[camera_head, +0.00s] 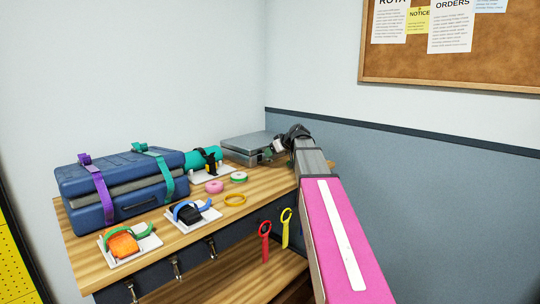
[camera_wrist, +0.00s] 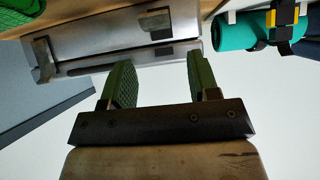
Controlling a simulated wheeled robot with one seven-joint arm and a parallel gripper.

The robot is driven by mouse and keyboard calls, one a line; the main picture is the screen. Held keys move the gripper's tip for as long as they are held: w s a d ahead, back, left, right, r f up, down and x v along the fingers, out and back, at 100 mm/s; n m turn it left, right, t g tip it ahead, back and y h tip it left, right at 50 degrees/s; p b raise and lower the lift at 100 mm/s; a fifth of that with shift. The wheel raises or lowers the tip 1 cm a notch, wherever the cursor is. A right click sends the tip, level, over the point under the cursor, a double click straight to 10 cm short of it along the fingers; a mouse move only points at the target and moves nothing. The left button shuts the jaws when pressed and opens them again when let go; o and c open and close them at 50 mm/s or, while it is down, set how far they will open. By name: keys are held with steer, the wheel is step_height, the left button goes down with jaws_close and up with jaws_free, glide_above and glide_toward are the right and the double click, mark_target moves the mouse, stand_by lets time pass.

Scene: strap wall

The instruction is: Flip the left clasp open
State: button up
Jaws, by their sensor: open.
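A grey metal case (camera_head: 242,153) lies on the far end of the wooden bench; its clasps are too small to tell there. In the wrist view, which looks upside down, the case's front (camera_wrist: 100,42) crosses the top. One clasp (camera_wrist: 155,20) shows right of its middle, on the teal roll's side, so it appears to be the left clasp. Another clasp (camera_wrist: 42,48) is at the picture's left. My gripper (camera_wrist: 156,72) is open, with green pads apart and nothing between them. It also shows at the case's right end in the head view (camera_head: 275,148).
A teal roll with a black strap (camera_wrist: 245,30) is beside the case. A blue strapped case (camera_head: 120,190), an orange buckle (camera_head: 123,244), a blue-strapped buckle (camera_head: 187,213) and several tape rings are on the bench (camera_head: 200,238). Red (camera_head: 265,240) and yellow (camera_head: 286,228) tools hang at its front.

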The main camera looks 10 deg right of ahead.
steer(key=v, duration=0.7)
steer(key=shift+s+r, duration=0.15)
steer(key=shift+s, duration=0.05)
steer(key=shift+d, duration=0.15)
